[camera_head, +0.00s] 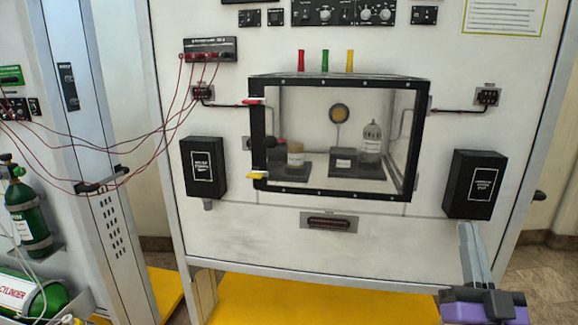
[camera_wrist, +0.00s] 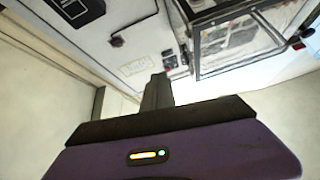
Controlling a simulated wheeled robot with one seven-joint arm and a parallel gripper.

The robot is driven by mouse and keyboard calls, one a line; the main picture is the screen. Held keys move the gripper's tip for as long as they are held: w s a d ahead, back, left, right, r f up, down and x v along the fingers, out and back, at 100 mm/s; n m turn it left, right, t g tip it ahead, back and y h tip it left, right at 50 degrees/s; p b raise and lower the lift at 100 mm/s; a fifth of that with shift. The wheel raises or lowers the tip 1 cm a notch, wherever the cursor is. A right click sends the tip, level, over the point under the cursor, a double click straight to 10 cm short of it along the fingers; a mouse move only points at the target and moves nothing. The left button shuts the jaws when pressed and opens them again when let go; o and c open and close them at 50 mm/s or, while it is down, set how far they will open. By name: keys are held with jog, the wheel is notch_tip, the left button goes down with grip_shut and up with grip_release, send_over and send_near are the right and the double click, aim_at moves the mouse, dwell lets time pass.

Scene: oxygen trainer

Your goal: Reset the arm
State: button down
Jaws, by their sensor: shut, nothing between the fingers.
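My gripper (camera_head: 470,238) is at the lower right of the head view, in front of the white panel's right edge. Its grey fingers point up and are shut with nothing between them. In the wrist view the shut fingers (camera_wrist: 157,92) stick out beyond the dark and purple gripper body. My gripper is apart from the panel fixtures. The clear black-framed chamber (camera_head: 340,190) is on the panel to the upper left of my gripper. It also shows at the upper right of the wrist view (camera_wrist: 240,68), tilted.
A black box (camera_head: 474,184) hangs on the panel just above my gripper, another (camera_head: 204,168) left of the chamber. Red wires droop at left, near green cylinders (camera_head: 27,210). A yellow platform (camera_head: 320,302) lies below the panel. Floor at the far right looks free.

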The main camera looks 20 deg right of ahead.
jog(key=s+a+f+n+g+y+p, duration=0.2)
jog(key=s+a+f+n+y, duration=0.2)
jog(key=s+a+f+y, duration=0.55)
jog(key=s+a+f+n+g+y+p, duration=0.1)
jog(key=s+a+f+n+g, duration=0.1)
jog(key=s+a+f, duration=0.2)
jog(key=s+a+f+n+g+y+p, duration=0.1)
jog(key=s+a+f, duration=0.4)
jog(key=s+a, duration=0.5)
jog(key=shift+s+f+n+g+y+p, duration=0.25)
jog(key=shift+s+n+g+y+p, duration=0.2)
jog(key=shift+s+g+y, duration=0.45)
